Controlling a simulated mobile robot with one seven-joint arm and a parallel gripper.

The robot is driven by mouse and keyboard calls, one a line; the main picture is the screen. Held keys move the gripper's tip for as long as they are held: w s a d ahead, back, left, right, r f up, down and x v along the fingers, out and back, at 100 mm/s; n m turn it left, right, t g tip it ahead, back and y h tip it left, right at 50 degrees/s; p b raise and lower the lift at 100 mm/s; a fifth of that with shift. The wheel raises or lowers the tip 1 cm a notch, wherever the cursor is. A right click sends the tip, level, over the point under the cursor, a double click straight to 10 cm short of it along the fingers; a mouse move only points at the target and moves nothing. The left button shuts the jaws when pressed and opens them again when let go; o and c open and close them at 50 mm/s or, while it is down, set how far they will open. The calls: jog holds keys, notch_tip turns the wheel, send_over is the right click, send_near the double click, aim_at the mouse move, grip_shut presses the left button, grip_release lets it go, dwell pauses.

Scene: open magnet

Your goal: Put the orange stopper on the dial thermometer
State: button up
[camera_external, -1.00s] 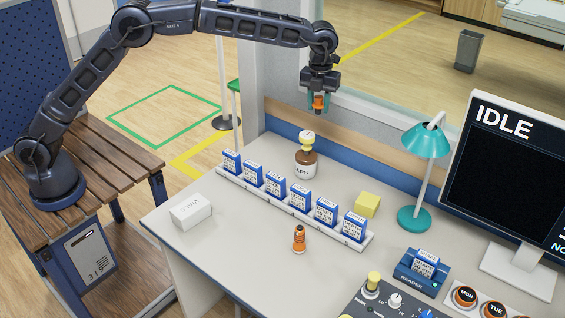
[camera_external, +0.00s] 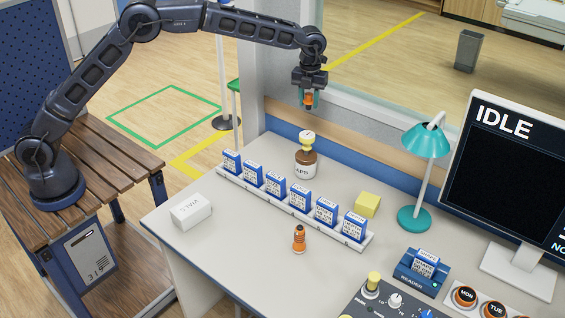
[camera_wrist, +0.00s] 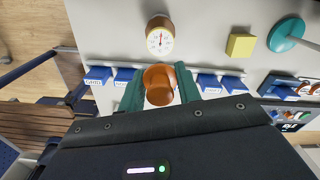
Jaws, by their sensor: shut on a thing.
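My gripper (camera_external: 308,100) is shut on the orange stopper (camera_wrist: 159,84), which sits between the teal fingers in the wrist view and also shows in the external view (camera_external: 309,100). The gripper is in the air above the back of the desk. The dial thermometer (camera_external: 307,137) is pale yellow with a white dial, and stands on top of a brown bottle (camera_external: 306,168) with a white label. In the wrist view the dial (camera_wrist: 160,40) faces up, beyond the stopper and apart from it.
A white rack (camera_external: 325,232) holds several blue-and-white boxes in front of the bottle. A window ledge runs behind.

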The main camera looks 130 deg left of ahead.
aim_at(307, 135)
notch_tip(307, 135, down, 10)
jog(key=shift+f, duration=0.1)
dwell(0.4)
jog(key=o, duration=0.9)
jog(key=shift+f, duration=0.1)
jog(key=shift+o, duration=0.2)
notch_tip(307, 135, up, 12)
jog(key=shift+r, duration=0.15)
